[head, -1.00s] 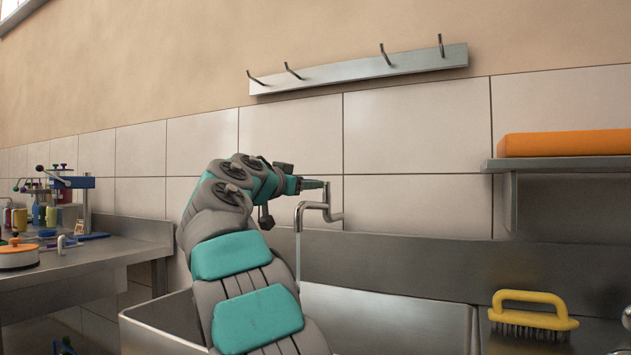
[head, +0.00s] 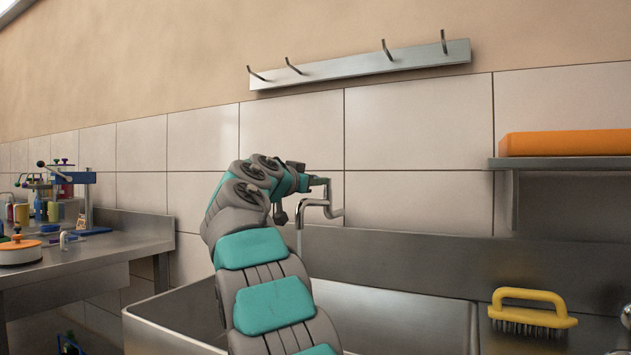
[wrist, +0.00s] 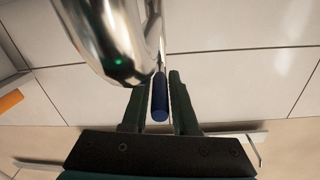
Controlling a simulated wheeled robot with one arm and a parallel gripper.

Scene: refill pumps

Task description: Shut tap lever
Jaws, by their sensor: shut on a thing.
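The chrome tap (head: 336,213) stands at the back of the sink, and a thin stream shows below its spout. In the wrist view the tap (wrist: 112,50) curves close above my gripper (wrist: 160,103). The blue-tipped tap lever (wrist: 160,98) lies between the two dark fingers, which are shut on it. In the head view my gripper (head: 308,181) is at the upper left of the tap, and the lever is mostly hidden there.
The steel sink (head: 165,325) is below my arm. A yellow brush (head: 530,309) lies on the right counter, under a shelf with an orange block (head: 565,143). A hook rail (head: 360,66) is on the wall. A bench (head: 100,258) with pumps and a pot stands left.

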